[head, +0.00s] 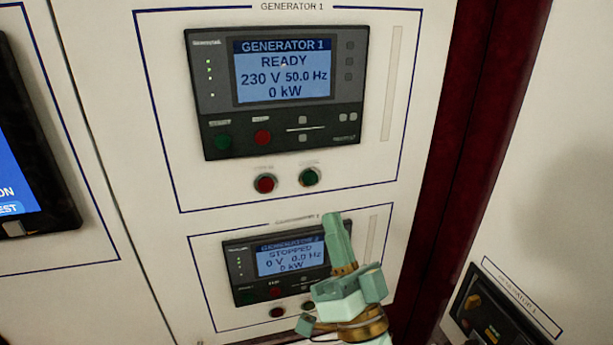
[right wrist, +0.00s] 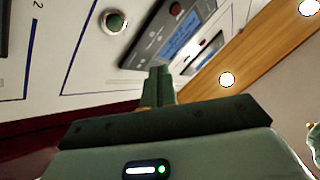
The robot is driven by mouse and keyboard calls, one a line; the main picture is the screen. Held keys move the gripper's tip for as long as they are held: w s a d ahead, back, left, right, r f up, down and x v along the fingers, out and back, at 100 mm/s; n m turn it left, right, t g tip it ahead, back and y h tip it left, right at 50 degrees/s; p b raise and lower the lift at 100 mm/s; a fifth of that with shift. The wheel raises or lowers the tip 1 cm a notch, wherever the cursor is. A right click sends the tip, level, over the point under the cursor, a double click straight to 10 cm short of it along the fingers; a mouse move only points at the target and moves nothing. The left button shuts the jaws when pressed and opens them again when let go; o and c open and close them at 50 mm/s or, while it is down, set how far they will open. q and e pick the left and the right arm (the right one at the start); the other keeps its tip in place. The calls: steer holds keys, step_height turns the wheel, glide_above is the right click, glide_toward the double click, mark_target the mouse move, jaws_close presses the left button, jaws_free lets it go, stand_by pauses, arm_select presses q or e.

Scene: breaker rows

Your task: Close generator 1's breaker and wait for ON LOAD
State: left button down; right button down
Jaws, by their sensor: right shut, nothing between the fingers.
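The generator 1 controller (head: 275,90) reads READY, 230 V, 50.0 Hz and 0 kW. Below it on the white panel are a red round button (head: 265,184) and a green round button (head: 309,177); their small labels are too blurred to read. A green round button also shows in the right wrist view (right wrist: 115,22), ahead and left of the fingers. My right gripper (head: 337,222) is shut and empty, its fingertips pointing up, a little below the green button in the picture and apart from it. It also shows in the right wrist view (right wrist: 161,84). My left gripper is out of view.
The generator 2 controller (head: 240,265) below reads STOPPED, 0 V, and is partly covered by my right gripper. A dark screen unit (head: 35,150) is at the left edge. A dark red post (head: 470,130) and another white panel (head: 560,200) stand at the right.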

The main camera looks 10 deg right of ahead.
mark_target(310, 179)
steer(key=shift+s+r+m, duration=0.1)
steer(key=shift+s+m, duration=0.05)
steer(key=shift+m, duration=0.15)
steer(key=shift+w+a+b, duration=0.1)
steer(key=shift+w+b, duration=0.9)
steer(key=shift+w, duration=3.45)
steer(key=shift+w, duration=0.15)
steer(key=shift+w, duration=0.3)
